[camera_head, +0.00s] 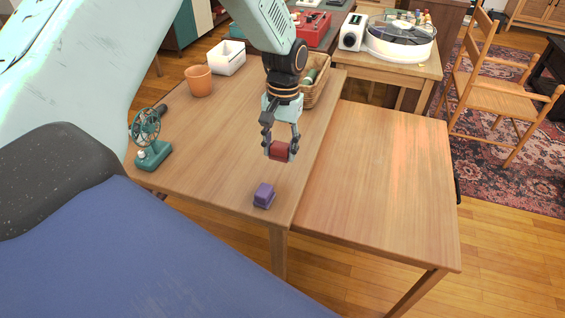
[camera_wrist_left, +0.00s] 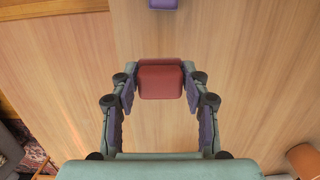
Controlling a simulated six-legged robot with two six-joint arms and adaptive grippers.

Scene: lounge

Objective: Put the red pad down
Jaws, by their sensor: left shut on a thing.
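The red pad (camera_head: 279,151) is a small dark red block held between the fingers of my left gripper (camera_head: 279,150). In the head view it appears above the wooden table, behind the purple block; whether it touches the tabletop I cannot tell. In the left wrist view the red pad (camera_wrist_left: 160,79) sits between the fingertips of my left gripper (camera_wrist_left: 160,82), which are closed on its two sides. My right gripper is not in view.
A purple block (camera_head: 264,195) sits near the front edge of the table (camera_head: 215,150). A green fan (camera_head: 150,140), a terracotta pot (camera_head: 198,80), a white box (camera_head: 227,58) and a wicker basket (camera_head: 322,88) stand around. The adjoining right table (camera_head: 380,180) is bare.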

